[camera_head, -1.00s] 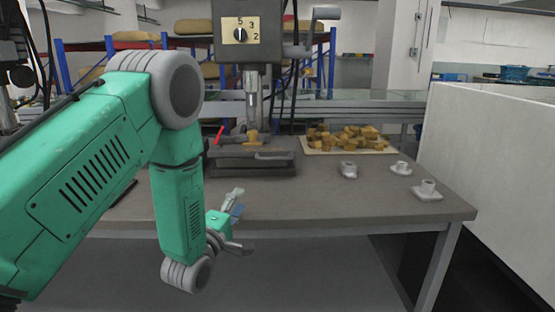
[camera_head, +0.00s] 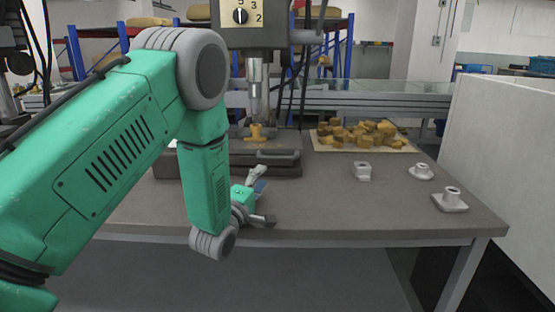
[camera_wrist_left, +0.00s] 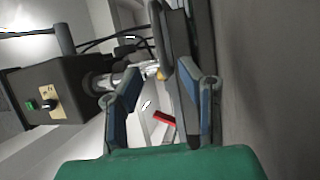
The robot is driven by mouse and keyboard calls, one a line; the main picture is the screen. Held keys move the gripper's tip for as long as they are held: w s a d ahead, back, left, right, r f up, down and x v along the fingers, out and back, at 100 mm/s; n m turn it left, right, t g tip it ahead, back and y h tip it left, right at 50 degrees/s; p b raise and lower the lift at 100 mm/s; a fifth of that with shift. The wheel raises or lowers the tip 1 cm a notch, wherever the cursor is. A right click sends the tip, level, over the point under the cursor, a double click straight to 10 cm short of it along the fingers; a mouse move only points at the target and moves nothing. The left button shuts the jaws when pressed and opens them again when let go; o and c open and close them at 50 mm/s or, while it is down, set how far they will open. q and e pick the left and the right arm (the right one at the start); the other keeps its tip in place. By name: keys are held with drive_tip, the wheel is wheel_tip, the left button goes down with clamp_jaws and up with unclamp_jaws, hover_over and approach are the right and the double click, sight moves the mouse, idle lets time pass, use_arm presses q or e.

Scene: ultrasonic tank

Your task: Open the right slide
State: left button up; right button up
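A machine with a dark control box (camera_head: 242,24) and a metal spindle stands on the table. Under the spindle is a low dark base (camera_head: 200,165), with a yellow piece (camera_head: 256,132) on top. A grey handle bar (camera_head: 278,154) lies along its front right, which I take to be the right slide's. My left gripper (camera_head: 265,198) is in front of this base, open and empty, below the handle in the picture. In the left wrist view my left gripper's fingers (camera_wrist_left: 162,100) are spread, with a dark handle-like loop (camera_wrist_left: 160,50) ahead, apart from them. My right gripper is not in view.
A board (camera_head: 325,147) with several yellow-brown pieces (camera_head: 360,132) lies to the right. A white partition (camera_head: 510,150) rises beyond. The tabletop (camera_head: 340,215) is clear at the front.

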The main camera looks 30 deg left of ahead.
sight(277, 158)
use_arm(q)
drive_tip(key=b+x, duration=0.1)
drive_tip(key=x, duration=0.9)
drive_tip(key=shift+w+f, duration=0.1)
drive_tip(key=shift+w, duration=0.25)
clamp_jaws()
